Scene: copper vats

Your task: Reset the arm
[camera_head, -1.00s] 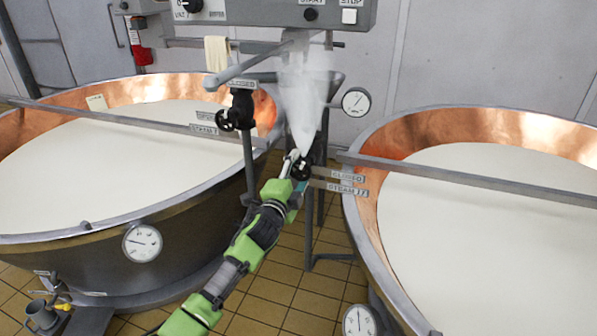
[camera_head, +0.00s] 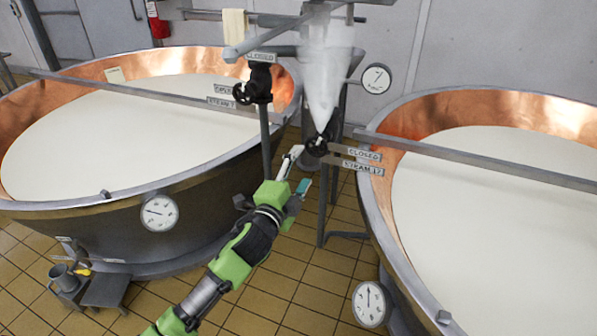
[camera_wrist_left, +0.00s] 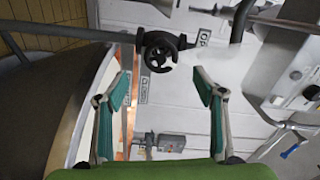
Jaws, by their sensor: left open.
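My left gripper (camera_head: 296,172) reaches in from the lower left on a green and grey arm, between the two vats. Its jaws are open and empty, with teal pads showing in the left wrist view (camera_wrist_left: 162,90). A black valve wheel (camera_head: 317,146) with CLOSED and STEAM labels is just beyond and above the fingertips in the head view. In the left wrist view a black wheel (camera_wrist_left: 160,50) lies beyond the gap between the fingers, apart from them. White steam (camera_head: 326,75) shows above the valve. My right gripper is in neither view.
A large copper vat (camera_head: 150,215) of white liquid stands left, another vat (camera_head: 385,240) right. Metal bars cross both. A second black valve (camera_head: 255,90) is at the left vat's rim. A small stool (camera_head: 105,290) stands at lower left. Tiled floor is open between the vats.

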